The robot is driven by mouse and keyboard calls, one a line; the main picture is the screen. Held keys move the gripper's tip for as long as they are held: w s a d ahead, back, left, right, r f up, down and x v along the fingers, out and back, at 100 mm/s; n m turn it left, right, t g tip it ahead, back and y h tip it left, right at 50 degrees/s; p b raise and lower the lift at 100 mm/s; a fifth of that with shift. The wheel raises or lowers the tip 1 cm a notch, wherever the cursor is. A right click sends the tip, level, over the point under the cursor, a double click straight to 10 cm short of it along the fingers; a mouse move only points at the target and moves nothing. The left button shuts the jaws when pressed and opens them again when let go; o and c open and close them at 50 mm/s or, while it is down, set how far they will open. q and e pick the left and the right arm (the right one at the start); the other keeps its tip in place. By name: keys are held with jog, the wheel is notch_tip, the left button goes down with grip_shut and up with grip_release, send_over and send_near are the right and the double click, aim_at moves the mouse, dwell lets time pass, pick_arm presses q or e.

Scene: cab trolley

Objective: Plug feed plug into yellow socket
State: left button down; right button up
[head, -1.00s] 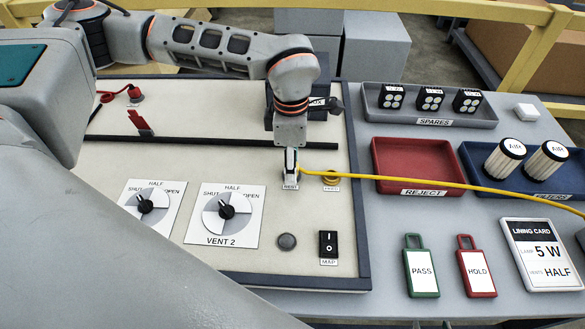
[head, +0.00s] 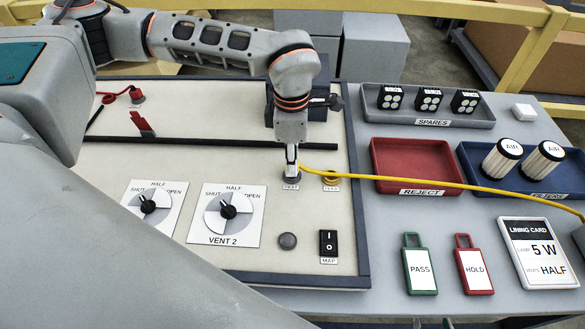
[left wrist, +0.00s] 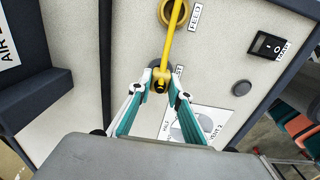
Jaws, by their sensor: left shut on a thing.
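My left gripper (head: 292,158) is shut on the feed plug (left wrist: 160,80), whose yellow cable (head: 400,178) runs off to the right. The plug is mostly hidden by the fingers in the head view. The gripper stands just above the grey rest socket (head: 291,179), and the plug appears lifted off it. The yellow socket (head: 331,177), labelled FEED, is empty and just right of the gripper, with the cable passing over it. In the left wrist view the gripper (left wrist: 165,88) holds the plug and the cable crosses the yellow socket (left wrist: 166,14). My right gripper is not in view.
A dark block (head: 300,105) stands behind the sockets, close to the arm. A black rail (head: 200,142) crosses the panel. Vent dials (head: 228,212), a grey button (head: 288,241) and a MAP switch (head: 328,243) lie in front. The red tray (head: 418,145) is to the right.

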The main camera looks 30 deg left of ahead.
pick_arm(q)
jog(key=shift+r+p, duration=0.85)
jog(key=shift+r, duration=0.4)
jog(key=shift+r+p, duration=0.8)
jog(key=shift+r, duration=0.3)
pick_arm(e)
jog(key=shift+t, duration=0.3)
jog(key=shift+w+r, duration=0.3)
jog(key=shift+r, duration=0.55)
jog(key=shift+w+r, duration=0.25)
jog(key=shift+r, duration=0.65)
jog(key=shift+w+r, duration=0.3)
jog(key=shift+r, duration=0.55)
jog(key=shift+f, duration=0.1)
